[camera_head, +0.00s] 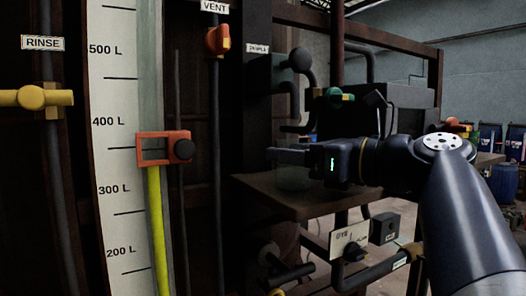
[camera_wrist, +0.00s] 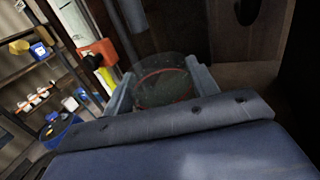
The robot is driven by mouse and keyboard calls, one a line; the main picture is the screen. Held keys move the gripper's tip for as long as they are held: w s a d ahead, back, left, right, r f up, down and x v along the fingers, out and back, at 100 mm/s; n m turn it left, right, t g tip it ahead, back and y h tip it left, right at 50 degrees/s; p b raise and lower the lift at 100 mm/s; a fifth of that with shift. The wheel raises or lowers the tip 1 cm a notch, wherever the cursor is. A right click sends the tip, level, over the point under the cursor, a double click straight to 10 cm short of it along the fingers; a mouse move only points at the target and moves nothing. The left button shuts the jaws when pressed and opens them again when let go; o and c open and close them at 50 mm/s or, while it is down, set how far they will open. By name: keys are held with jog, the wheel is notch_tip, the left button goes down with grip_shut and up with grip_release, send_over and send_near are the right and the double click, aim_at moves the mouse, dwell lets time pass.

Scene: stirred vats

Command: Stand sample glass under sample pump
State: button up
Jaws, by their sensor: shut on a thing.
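The sample glass (camera_wrist: 160,88) is a clear, see-through vessel between the two jaws of my gripper (camera_wrist: 162,84) in the wrist view. My gripper is shut on it. In the head view my gripper (camera_head: 290,153) reaches left over a brown shelf, and the glass (camera_head: 294,178) shows faintly below the jaws. I cannot tell whether its base touches the shelf. The sample pump (camera_head: 300,61), a dark bent pipe with a round knob beside a small label, is above my gripper. Its outlet is hard to make out against the dark background.
The brown shelf (camera_head: 265,190) lies under my gripper. A level gauge (camera_head: 112,150) with an orange slider (camera_head: 163,148) stands left. A dye valve (camera_head: 352,250) and pipes are below the shelf.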

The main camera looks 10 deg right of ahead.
jog(key=o, duration=1.2)
jog(key=shift+b+v, duration=0.85)
jog(key=shift+v, duration=5.2)
jog(key=shift+w+r, duration=0.1)
